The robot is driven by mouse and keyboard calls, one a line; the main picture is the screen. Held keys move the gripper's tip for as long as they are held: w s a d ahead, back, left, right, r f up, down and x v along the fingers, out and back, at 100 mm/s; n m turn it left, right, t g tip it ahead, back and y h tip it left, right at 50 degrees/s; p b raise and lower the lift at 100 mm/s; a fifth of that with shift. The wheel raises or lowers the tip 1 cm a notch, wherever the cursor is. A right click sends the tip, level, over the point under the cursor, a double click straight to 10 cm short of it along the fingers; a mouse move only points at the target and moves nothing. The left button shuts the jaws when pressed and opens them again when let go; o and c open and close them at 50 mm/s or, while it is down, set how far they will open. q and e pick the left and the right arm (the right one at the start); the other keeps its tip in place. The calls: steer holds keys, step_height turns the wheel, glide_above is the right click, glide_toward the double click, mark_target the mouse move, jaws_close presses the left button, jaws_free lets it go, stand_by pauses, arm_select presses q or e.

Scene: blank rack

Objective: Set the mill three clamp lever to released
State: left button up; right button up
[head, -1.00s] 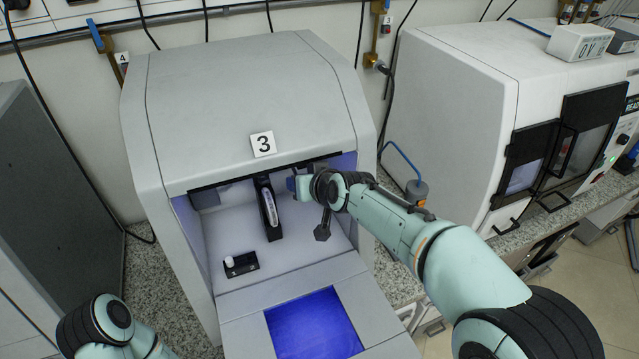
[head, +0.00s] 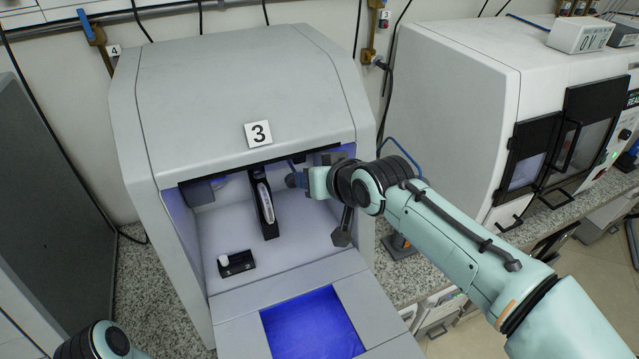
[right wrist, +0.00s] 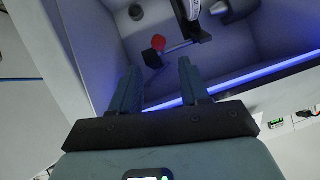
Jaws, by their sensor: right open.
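Mill three is the light grey machine (head: 240,85) with a "3" plate (head: 258,134) above its open, blue-lit chamber. In the right wrist view, a red knob (right wrist: 158,42) shows beside a dark bar inside the chamber; it appears to be the clamp lever. I cannot make out the red knob in the head view. My right gripper (head: 297,178) reaches into the upper right of the chamber. In the right wrist view its fingers (right wrist: 159,72) are open and empty, with the red knob beyond their tips, apart from them. My left gripper is out of view.
A black-and-silver upright part (head: 264,205) stands in mid-chamber, left of my right gripper. A small black block with a white knob (head: 236,263) sits on the chamber floor. A blue-lit panel (head: 312,325) is in front. Another white machine (head: 455,110) stands to the right.

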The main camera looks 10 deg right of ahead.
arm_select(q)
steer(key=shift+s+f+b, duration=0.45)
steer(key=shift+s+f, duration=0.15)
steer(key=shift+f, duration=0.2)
arm_select(e)
steer(key=shift+s+d+r, duration=0.2)
steer(key=shift+s+r, duration=0.15)
steer(key=shift+s, duration=0.05)
